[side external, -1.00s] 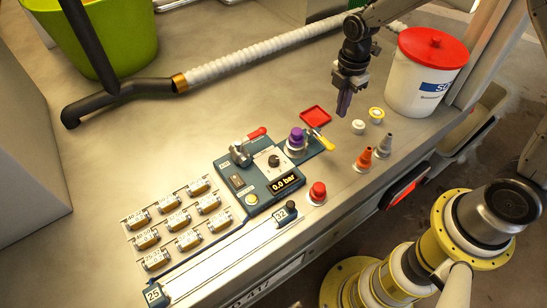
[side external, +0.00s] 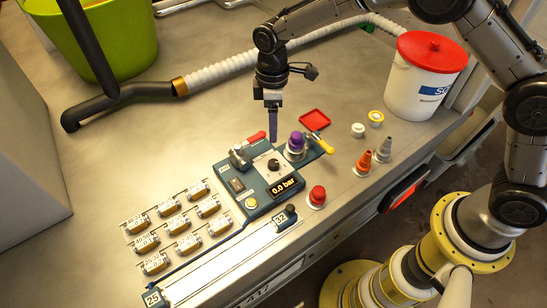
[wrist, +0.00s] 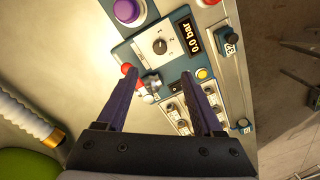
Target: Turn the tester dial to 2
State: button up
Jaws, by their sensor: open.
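The tester (side external: 258,184) is a dark blue box with a display reading "0.0 bar". Its dial (side external: 274,164) is a small black knob on a white plate; in the wrist view the dial (wrist: 160,46) shows beyond my fingertips, with small numbers around it. Which number it points to is too small to tell. My gripper (side external: 273,137) points down above and behind the tester, apart from the dial. In the wrist view my gripper (wrist: 158,76) is open and empty, with a red-handled lever clamp (wrist: 148,90) between the fingers.
A purple knob (side external: 297,140) and yellow-handled valve (side external: 319,145) stand right of the dial. A red button (side external: 317,195) is in front. Several brass fittings (side external: 187,243) lie at left. A white bucket (side external: 418,85) stands at back right. Bare bench lies behind the tester.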

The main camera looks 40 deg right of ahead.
aim_at(274, 162)
jog(key=f, duration=1.3)
jog(key=shift+s+a+f, duration=0.1)
jog(key=shift+s+f, duration=0.05)
jog(key=shift+s, duration=0.15)
grip_shut()
